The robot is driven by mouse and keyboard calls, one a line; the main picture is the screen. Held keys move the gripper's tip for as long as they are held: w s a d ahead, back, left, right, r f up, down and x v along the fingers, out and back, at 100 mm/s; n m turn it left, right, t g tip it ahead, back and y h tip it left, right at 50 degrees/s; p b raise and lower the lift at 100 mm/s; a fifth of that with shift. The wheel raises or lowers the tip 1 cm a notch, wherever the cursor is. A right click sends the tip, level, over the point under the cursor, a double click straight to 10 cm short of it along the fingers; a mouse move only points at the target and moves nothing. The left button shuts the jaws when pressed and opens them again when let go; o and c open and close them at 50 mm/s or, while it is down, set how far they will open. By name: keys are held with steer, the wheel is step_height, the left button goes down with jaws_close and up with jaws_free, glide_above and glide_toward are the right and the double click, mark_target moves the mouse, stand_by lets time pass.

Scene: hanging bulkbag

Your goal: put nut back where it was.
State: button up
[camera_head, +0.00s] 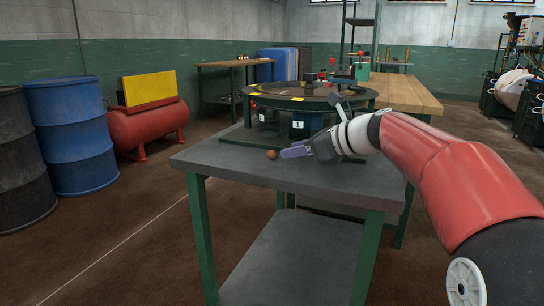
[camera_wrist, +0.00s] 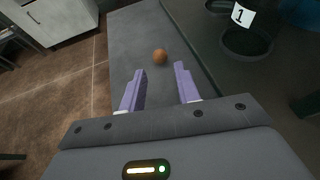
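The nut (camera_head: 272,154) is a small round brown thing on the grey top of the table (camera_head: 230,172), near its left side. In the wrist view the nut (camera_wrist: 160,56) lies on the grey surface a little beyond my fingertips, between their lines. My gripper (camera_head: 284,153) is low over the table, just right of the nut in the head view. In the wrist view the two purple fingers of my gripper (camera_wrist: 158,76) are spread apart with nothing between them.
A round dark stand (camera_head: 316,101) with containers below it, one labelled 1 (camera_head: 298,125), stands at the table's back. In the wrist view a dark round opening (camera_wrist: 246,42) lies beside the label 1.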

mark_target(280, 161)
steer(key=x, duration=0.5)
steer(key=shift+b, duration=0.3)
jaws_close()
